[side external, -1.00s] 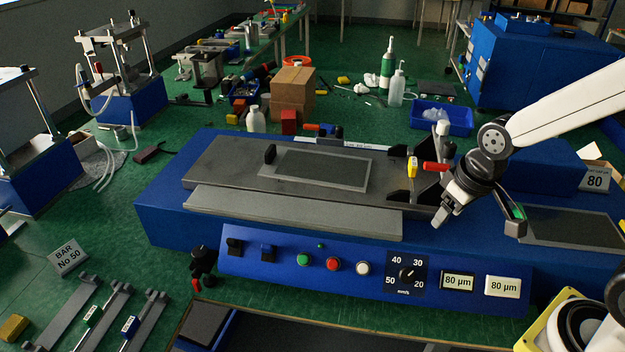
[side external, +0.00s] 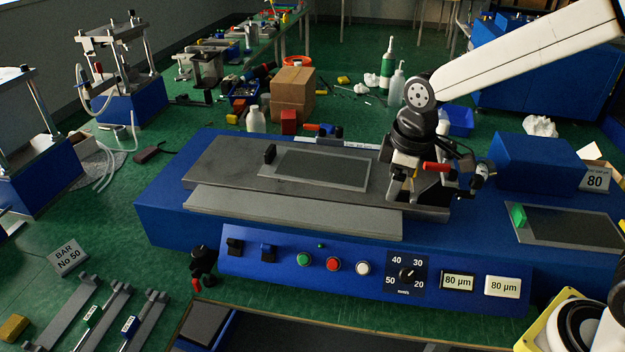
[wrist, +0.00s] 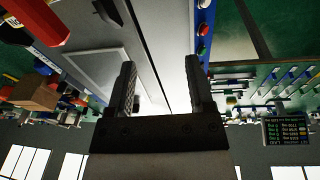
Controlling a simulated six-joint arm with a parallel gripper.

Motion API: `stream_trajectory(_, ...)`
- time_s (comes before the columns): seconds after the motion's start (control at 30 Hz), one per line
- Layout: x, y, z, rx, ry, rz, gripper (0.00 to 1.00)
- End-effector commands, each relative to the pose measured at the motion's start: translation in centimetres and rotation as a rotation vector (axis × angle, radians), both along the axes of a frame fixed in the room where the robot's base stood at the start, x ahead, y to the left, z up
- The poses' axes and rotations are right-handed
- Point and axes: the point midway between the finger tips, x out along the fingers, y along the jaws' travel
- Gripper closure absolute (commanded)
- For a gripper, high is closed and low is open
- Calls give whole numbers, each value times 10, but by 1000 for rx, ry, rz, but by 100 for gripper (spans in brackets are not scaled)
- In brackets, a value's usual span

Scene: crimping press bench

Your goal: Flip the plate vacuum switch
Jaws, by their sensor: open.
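The blue front panel of the press (side external: 330,268) carries two toggle-like switches at its left end, a black one (side external: 234,246) and one with a blue surround (side external: 268,252). I cannot read which is the plate vacuum switch. My gripper (side external: 403,197) is over the right end of the grey plate bed (side external: 225,160), right of and behind both switches, and touches neither. In the wrist view my gripper (wrist: 160,78) has its two dark fingers spread apart with nothing between them.
Green (side external: 303,259), red (side external: 333,264) and white (side external: 363,268) buttons and a speed knob (side external: 407,273) sit on the panel. A red-handled part (side external: 437,167) is close by my gripper. A black clamp with a red handle (side external: 203,262) stands at the panel's left end.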

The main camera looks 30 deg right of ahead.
Motion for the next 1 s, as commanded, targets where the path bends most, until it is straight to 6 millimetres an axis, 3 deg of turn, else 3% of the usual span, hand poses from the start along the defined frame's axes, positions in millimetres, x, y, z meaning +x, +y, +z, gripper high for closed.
stream_trajectory(0.2,44,44,2,-50,31,390,32)
stream_trajectory(0.5,88,112,-3,-105,67,929,32)
stream_trajectory(0.73,107,162,-11,-133,88,1301,32)
stream_trajectory(1.0,115,196,-19,-146,100,1552,32)
